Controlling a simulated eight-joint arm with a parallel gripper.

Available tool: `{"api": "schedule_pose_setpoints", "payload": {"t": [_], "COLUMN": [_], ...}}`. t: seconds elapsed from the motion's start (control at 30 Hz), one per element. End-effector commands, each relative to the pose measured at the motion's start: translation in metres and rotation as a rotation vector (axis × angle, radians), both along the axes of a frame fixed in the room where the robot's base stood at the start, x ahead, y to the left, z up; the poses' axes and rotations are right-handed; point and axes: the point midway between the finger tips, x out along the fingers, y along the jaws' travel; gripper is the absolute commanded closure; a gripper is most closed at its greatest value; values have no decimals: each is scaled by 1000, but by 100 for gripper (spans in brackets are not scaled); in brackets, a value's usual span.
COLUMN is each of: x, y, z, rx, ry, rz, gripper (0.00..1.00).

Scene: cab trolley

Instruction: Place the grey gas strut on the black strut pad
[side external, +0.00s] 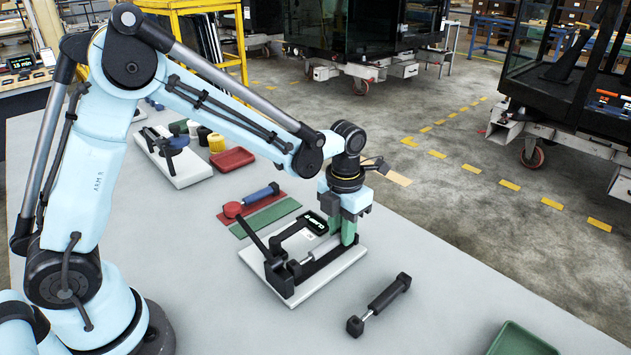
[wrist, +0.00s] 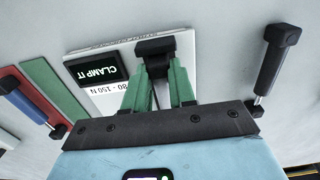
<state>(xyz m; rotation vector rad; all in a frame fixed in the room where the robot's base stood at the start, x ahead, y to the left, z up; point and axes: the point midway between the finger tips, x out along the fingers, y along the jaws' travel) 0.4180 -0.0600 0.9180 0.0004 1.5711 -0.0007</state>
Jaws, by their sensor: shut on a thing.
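I cannot pick out a black strut pad with certainty.
The white board (side external: 338,268) carries a black clamp and a display (side external: 314,224) reading "CLAMP IT". A green tray (side external: 522,341) is at the lower right. Bench around the grey strut is clear.

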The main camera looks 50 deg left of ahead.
Motion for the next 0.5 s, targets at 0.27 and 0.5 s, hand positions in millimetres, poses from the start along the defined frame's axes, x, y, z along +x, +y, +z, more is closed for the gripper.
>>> {"api": "schedule_pose_setpoints", "payload": {"t": [0.27,0.5], "x": [0,0], "y": [0,0], "z": [-1,-4], "rx": [0,0], "ry": [0,0], "rz": [0,0], "gripper": [100,57]}}
